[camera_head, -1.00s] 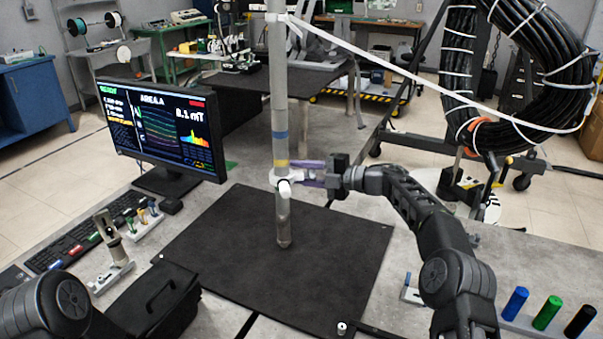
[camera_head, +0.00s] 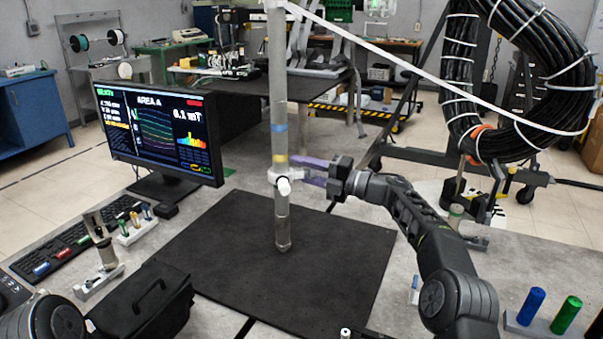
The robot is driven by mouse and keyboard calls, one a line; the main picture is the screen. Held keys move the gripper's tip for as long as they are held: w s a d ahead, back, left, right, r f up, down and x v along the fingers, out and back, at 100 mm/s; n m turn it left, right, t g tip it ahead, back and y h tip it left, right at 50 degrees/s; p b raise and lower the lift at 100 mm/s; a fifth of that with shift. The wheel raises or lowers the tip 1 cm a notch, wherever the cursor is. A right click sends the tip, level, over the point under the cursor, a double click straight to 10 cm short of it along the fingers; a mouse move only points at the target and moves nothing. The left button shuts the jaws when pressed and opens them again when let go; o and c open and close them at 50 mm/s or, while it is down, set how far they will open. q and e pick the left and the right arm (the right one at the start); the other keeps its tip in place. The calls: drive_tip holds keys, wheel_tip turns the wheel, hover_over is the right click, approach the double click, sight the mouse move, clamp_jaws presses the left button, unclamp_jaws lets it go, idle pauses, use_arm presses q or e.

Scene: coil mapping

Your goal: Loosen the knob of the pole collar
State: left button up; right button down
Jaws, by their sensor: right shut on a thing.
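A grey pole (camera_head: 282,222) hangs upright over the black mat (camera_head: 230,265), its lower end close to the mat. A white pole collar (camera_head: 276,176) sits around it, just below the yellow band. A short white stub (camera_head: 284,188), possibly the knob, points toward me on the collar's front. My right gripper (camera_head: 302,172), with purple fingers, comes from the right and is shut on a part at the collar's right side. The fingers cover that part, so I cannot tell its shape. My left gripper is not in view; only a piece of my left arm shows at bottom left.
A monitor (camera_head: 160,132) and a keyboard (camera_head: 85,235) stand left of the mat. A black case (camera_head: 145,305) lies at the front left. A large cable coil (camera_head: 545,125) hangs at right, with a white strap (camera_head: 400,65) running to the pole top. Coloured cylinders (camera_head: 532,305) stand at front right.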

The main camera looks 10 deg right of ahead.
drive_tip(key=c, duration=1)
unclamp_jaws()
drive_tip(key=shift+r, duration=0.1)
drive_tip(key=shift+c, duration=0.2)
drive_tip(key=b+v, duration=0.2)
drive_tip(key=v, duration=0.5)
drive_tip(key=shift+s+d, duration=0.25)
drive_tip(key=shift+d, duration=0.1)
